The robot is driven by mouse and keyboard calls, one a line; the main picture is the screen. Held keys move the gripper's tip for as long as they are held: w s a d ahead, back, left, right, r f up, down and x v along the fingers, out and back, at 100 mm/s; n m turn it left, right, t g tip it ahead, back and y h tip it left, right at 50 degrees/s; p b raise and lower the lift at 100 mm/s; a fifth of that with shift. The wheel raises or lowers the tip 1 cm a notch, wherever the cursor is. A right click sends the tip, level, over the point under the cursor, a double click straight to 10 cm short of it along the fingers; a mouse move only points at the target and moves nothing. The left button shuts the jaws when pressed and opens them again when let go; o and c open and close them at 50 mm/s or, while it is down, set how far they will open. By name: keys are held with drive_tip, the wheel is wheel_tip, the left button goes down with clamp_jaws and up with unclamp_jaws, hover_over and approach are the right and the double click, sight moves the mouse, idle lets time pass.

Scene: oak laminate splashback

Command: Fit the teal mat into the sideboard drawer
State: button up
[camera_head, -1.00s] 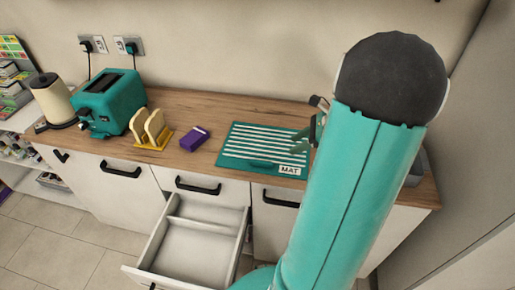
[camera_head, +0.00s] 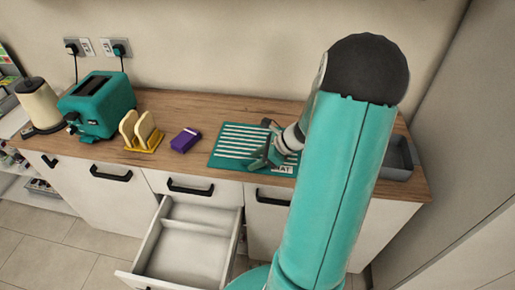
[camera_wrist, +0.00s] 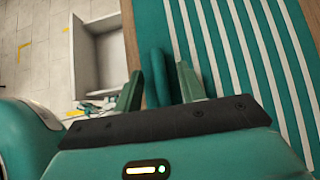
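The teal mat (camera_head: 230,145) with white stripes lies flat on the wooden countertop, right of the purple box. Its raised teal handle bar runs near the front edge and shows in the wrist view (camera_wrist: 160,75). My gripper (camera_head: 262,158) is over the mat's front part, partly hiding it and its white label. In the wrist view my gripper (camera_wrist: 161,88) is open, with the handle bar between its fingers and gaps on both sides. The sideboard drawer (camera_head: 148,247) is pulled out below the counter, left of my gripper. Its visible inside is empty, with a low divider; it also shows in the wrist view (camera_wrist: 83,55).
A purple box (camera_head: 186,140), a yellow toast rack (camera_head: 145,140), a teal toaster (camera_head: 98,103) and a cream cylinder (camera_head: 40,107) stand left on the counter. A grey tray (camera_head: 398,160) is at the right end, beside my arm. Counter behind the mat is clear.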

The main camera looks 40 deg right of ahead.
clamp_jaws()
drive_tip(key=shift+r, duration=0.15)
